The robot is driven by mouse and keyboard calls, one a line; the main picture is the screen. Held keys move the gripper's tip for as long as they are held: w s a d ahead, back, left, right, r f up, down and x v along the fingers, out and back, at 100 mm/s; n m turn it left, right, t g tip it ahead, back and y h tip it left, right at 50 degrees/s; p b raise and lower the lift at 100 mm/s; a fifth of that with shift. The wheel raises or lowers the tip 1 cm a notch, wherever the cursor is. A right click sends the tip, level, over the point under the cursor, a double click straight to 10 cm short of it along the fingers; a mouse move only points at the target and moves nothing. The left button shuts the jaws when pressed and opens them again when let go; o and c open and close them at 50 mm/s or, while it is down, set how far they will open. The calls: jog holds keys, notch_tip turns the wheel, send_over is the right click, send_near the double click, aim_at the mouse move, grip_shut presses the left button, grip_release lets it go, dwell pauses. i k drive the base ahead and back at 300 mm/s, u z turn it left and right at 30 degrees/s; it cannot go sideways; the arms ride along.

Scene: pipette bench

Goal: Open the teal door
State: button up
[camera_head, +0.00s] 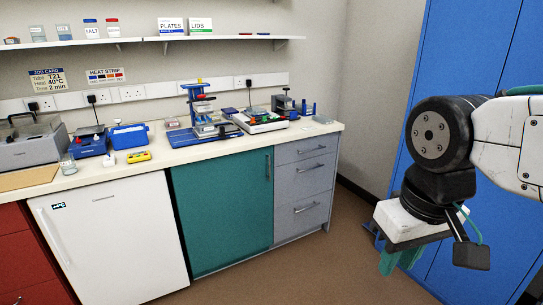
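The teal door (222,212) is the front of a cupboard under the bench, between the white fridge and the grey drawers. It looks shut, flush with the fronts beside it. Its slim vertical handle (268,167) is near the upper right edge. My gripper (400,261) is at the right of the view, in front of the blue cabinet, well apart from the door and its handle. Its teal fingers point downward and partly overlap from this angle, so their opening is unclear. Nothing shows held in it.
A white fridge (112,240) stands left of the door, grey drawers (303,192) with bar handles to the right. The worktop (95,178) carries lab instruments. A tall blue cabinet (437,55) is at the right. Brown floor (300,275) in front of the door is clear.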

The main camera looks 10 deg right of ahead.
aim_at(225, 204)
jog(key=z, duration=0.05)
jog(key=i, duration=1.6)
jog(key=z, duration=0.05)
